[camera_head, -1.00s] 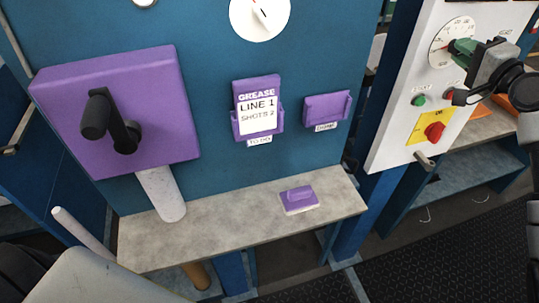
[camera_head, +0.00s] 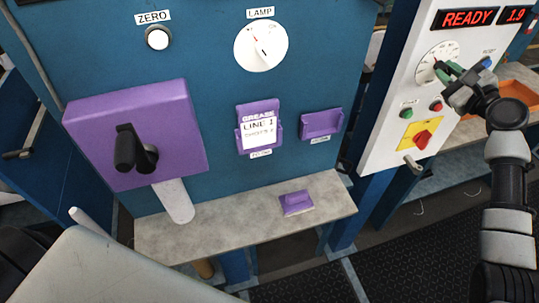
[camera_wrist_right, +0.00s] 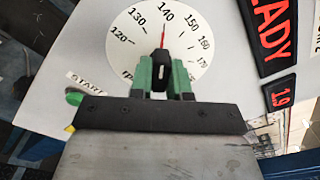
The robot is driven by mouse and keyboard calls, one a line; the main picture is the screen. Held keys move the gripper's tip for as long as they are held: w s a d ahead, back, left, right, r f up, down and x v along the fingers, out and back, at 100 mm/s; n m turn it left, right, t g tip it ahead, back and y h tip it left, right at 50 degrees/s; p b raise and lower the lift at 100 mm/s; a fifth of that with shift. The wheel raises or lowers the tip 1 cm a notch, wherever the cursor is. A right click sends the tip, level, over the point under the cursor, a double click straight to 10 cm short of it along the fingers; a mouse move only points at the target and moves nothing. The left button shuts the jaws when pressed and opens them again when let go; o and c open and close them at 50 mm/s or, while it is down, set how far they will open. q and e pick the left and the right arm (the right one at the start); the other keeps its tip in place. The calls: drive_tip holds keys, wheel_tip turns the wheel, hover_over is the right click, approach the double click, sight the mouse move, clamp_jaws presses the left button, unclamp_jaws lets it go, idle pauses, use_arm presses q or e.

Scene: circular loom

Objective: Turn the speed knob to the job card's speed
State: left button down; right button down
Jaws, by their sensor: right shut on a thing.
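The speed knob (camera_wrist_right: 162,68) is black with a white mark, in the middle of a round white dial (camera_wrist_right: 118,48) in the right wrist view. The dial (camera_head: 428,70) also shows on the white control panel in the head view. My left gripper is out of view.
Red displays on the panel (camera_head: 385,145) read READY (camera_head: 468,18) and 1.9 (camera_head: 515,15). Below the dial are a green button, a red button and a red switch on yellow (camera_head: 422,136). A purple box with a black handle (camera_head: 130,150) is at left.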

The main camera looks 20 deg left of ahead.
drive_tip(key=c, duration=1.1)
unclamp_jaws()
drive_tip(key=v, duration=0.7)
